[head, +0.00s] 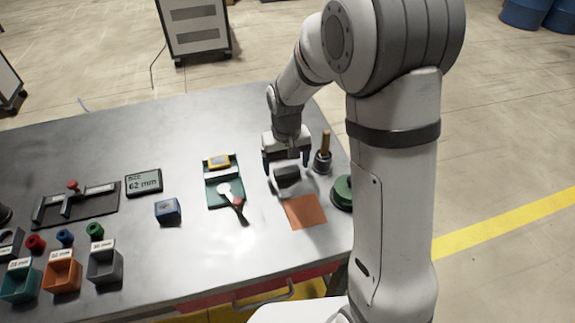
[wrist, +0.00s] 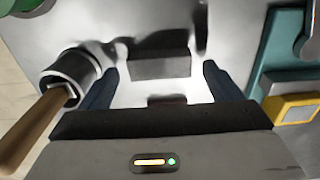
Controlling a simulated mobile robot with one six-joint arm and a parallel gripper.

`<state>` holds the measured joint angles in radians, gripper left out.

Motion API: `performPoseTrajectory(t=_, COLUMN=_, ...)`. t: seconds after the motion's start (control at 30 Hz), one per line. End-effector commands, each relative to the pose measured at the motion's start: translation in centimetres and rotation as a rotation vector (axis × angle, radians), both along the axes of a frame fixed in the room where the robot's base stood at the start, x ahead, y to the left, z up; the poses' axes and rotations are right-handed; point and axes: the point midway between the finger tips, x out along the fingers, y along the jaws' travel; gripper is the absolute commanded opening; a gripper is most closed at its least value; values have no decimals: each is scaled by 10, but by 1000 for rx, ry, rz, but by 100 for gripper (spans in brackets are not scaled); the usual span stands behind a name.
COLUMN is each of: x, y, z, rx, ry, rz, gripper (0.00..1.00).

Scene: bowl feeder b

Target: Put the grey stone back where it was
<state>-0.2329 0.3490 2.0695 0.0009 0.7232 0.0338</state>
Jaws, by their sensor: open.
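The grey stone, a dark grey rectangular block (head: 287,174), lies on the metal table just beyond an orange mat (head: 305,212). It also shows in the wrist view (wrist: 160,66), lined up with the space between my fingertips, with a gap on each side. My gripper (head: 286,162) points down at the block, open and empty. Its two dark blue fingers show in the wrist view (wrist: 160,70). I cannot tell exactly how high the fingertips are above the table. The orange mat looks bare.
A dark cup with a wooden handle (head: 323,155) stands close beside my gripper, and a green round thing (head: 343,190) is near the table's right edge. A teal tray (head: 217,172), a red-handled tool (head: 237,203) and a blue box (head: 167,211) are to the left.

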Motion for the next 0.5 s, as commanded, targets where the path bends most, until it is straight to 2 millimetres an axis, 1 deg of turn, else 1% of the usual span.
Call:
performPoseTrajectory(t=0.03, x=0, y=0, z=10, rx=1, ry=-4, rz=0, gripper=85)
performPoseTrajectory(t=0.3, x=1, y=1, z=69, rx=1, ry=-5, rz=1, gripper=85)
performPoseTrajectory(t=0.4, x=1, y=0, z=87, rx=1, ry=-4, rz=1, gripper=85)
performPoseTrajectory(t=0.5, x=0, y=0, z=99, rx=0, ry=-2, rz=1, gripper=85)
